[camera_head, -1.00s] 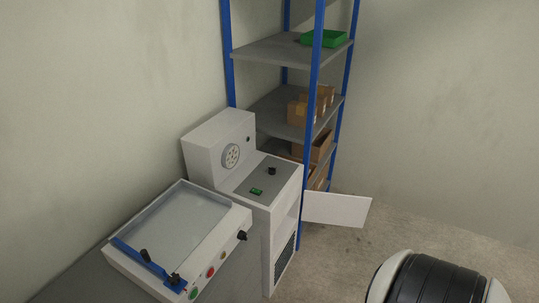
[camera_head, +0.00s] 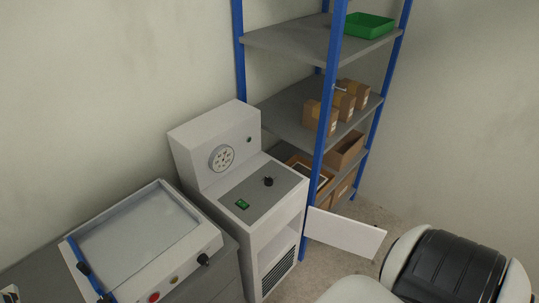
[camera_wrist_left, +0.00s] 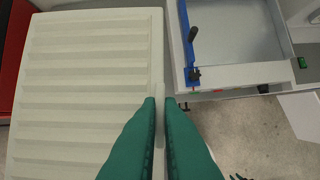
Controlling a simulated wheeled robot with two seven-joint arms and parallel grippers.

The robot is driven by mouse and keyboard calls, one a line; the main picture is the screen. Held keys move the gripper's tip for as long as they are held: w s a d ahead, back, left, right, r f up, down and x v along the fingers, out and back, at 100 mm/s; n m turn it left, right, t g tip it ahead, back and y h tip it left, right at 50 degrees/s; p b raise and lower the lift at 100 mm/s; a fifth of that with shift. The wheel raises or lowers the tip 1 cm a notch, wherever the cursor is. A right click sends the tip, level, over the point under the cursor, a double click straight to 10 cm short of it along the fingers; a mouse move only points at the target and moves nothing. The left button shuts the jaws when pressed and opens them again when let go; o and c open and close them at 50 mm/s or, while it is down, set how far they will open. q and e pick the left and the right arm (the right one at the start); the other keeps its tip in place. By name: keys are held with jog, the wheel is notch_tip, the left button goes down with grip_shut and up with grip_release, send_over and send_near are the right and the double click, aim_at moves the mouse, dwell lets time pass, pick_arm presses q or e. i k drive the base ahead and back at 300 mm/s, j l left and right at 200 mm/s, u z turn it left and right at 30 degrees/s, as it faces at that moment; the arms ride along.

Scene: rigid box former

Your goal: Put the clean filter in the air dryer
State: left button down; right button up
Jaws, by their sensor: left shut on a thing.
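The clean filter (camera_wrist_left: 85,85) is a pale, ribbed flat panel filling the left of the left wrist view. My left gripper (camera_wrist_left: 160,102) has its green fingers shut on a thin pale strip at the filter's right edge. The head view does not show the filter. The air dryer appears to be the white cabinet (camera_head: 282,218) in the middle of the head view. It has a round vent, a black knob and a green switch. Its white door (camera_head: 345,232) stands open to the right, beside an open compartment (camera_head: 275,238). My right gripper is out of view.
A white machine with a grey tray (camera_head: 140,235) and a blue bar stands left of the cabinet. A blue-post shelf (camera_head: 290,110) behind holds cardboard boxes (camera_head: 345,95) and a green bin (camera_head: 369,26). Bare floor shows around the open door.

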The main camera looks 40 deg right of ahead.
aim_at(272, 248)
jog(key=l+u, duration=0.1)
jog(key=l, duration=0.5)
jog(key=l+u, duration=0.1)
jog(key=l, duration=0.5)
jog(key=l+u, duration=0.1)
jog(key=l, duration=0.45)
jog(key=k+l+u, duration=0.1)
jog(key=l, duration=0.5)
jog(key=k+l+u, duration=0.1)
jog(key=l, duration=0.45)
jog(key=k+l+u, duration=0.1)
jog(key=l, duration=0.5)
jog(key=k+l+u, duration=0.15)
jog(key=l, duration=0.4)
jog(key=k+l+u, duration=0.1)
jog(key=l, duration=0.45)
